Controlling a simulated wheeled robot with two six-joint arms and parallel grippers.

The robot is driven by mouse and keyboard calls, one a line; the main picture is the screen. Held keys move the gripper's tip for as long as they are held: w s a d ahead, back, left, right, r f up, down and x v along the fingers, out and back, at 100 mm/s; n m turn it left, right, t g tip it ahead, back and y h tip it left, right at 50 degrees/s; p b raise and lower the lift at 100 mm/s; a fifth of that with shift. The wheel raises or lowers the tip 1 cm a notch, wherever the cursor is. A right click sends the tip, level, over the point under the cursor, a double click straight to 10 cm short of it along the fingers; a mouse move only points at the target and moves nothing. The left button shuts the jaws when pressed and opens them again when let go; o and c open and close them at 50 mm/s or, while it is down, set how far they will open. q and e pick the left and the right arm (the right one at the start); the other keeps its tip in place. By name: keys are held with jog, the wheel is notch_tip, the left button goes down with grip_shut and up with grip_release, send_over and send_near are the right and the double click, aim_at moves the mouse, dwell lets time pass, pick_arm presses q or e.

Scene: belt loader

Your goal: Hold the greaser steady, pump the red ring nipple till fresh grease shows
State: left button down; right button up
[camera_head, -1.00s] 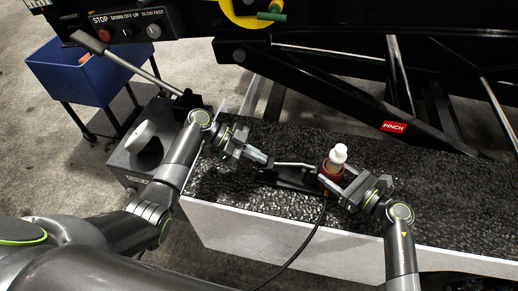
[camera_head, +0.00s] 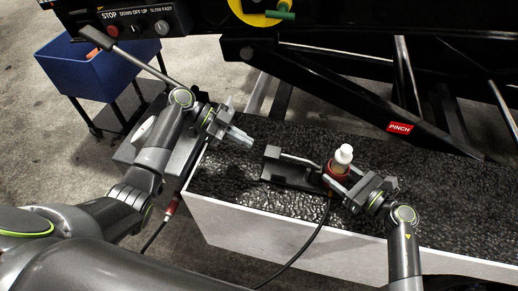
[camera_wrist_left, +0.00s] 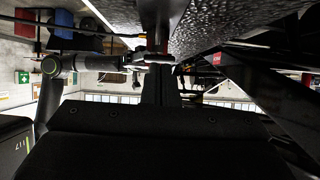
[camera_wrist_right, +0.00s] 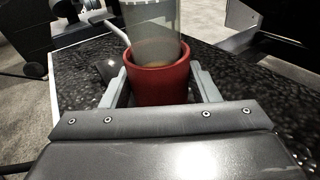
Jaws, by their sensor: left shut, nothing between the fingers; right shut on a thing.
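The greaser (camera_head: 336,172) stands on the dark bench top, with a red body, a clear bottle with a white cap, and a black base. My right gripper (camera_head: 338,180) is shut around its red body, which fills the gap between the fingers in the right wrist view (camera_wrist_right: 160,80). The pump lever (camera_head: 297,158) sticks out to the left, with a grey block at its end. My left gripper (camera_head: 243,137) is shut and empty, apart from the lever and up-left of it. A red-collared fitting (camera_head: 172,205) shows beside the bench's left end, on a dark hose; I cannot tell what it joins.
A dark hose (camera_head: 305,247) runs down from the greaser over the bench's pale front (camera_head: 240,235). A black loader frame with a red PINCH label (camera_head: 399,128) stands behind. A blue bin (camera_head: 92,68) and a switch panel (camera_head: 135,22) are at the upper left.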

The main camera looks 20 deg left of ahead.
pick_arm(q)
jog(key=v, duration=0.5)
jog(key=shift+a, duration=0.3)
jog(key=shift+w, duration=0.1)
pick_arm(e)
jog(key=shift+w, duration=0.1)
pick_arm(q)
jog(key=d+r+y, duration=0.3)
jog(key=d+r, duration=0.1)
jog(key=r, duration=0.5)
jog(key=shift+d, duration=0.15)
